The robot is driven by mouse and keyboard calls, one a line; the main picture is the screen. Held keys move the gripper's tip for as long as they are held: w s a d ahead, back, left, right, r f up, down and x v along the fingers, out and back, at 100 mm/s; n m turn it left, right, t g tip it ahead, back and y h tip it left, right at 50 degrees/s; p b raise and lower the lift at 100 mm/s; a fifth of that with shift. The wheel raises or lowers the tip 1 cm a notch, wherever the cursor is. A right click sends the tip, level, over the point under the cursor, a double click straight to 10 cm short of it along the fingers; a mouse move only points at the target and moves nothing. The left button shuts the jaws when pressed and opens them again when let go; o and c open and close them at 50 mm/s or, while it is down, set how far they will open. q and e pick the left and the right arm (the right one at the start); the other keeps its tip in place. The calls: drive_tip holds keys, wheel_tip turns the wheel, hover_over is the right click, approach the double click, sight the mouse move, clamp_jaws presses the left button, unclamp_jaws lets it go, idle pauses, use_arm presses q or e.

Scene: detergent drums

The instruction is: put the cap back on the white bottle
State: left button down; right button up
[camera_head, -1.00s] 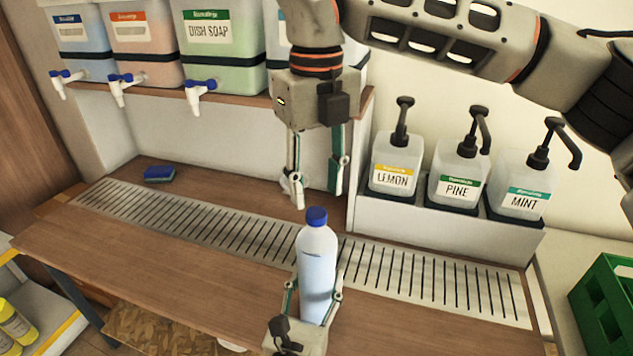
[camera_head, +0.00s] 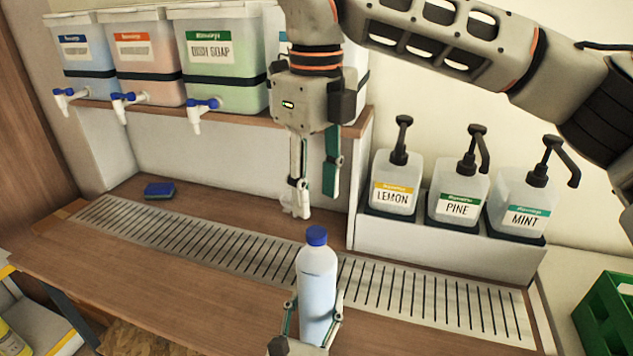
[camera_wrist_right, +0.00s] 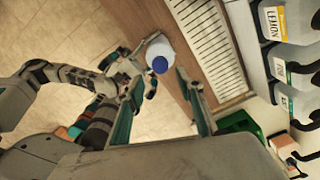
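The white bottle (camera_head: 317,280) stands upright at the front of the wooden counter, with the blue cap (camera_head: 317,235) sitting on its mouth. Whether the cap is screwed tight I cannot tell. My left gripper (camera_head: 315,308) is shut around the bottle's lower body. My right gripper (camera_head: 316,202) hangs above and slightly behind the cap, pointing down, open and empty. In the right wrist view the cap (camera_wrist_right: 160,65) and bottle (camera_wrist_right: 158,47) show just beyond the spread fingertips (camera_wrist_right: 160,80). The bottle's base is hidden in the head view.
A metal drain grille (camera_head: 230,240) runs along the counter (camera_head: 150,285). A blue sponge (camera_head: 160,190) lies at the back left. Pump bottles for lemon (camera_head: 393,190), pine (camera_head: 458,200) and mint (camera_head: 523,205) stand at right. Detergent drums (camera_head: 220,60) sit on a shelf. A green crate (camera_head: 605,315) is lower right.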

sight(317, 232)
drive_tip(key=shift+f, duration=3.6)
clamp_jaws()
drive_tip(key=shift+o, duration=0.7)
unclamp_jaws()
wheel_tip(317, 232, up, 12)
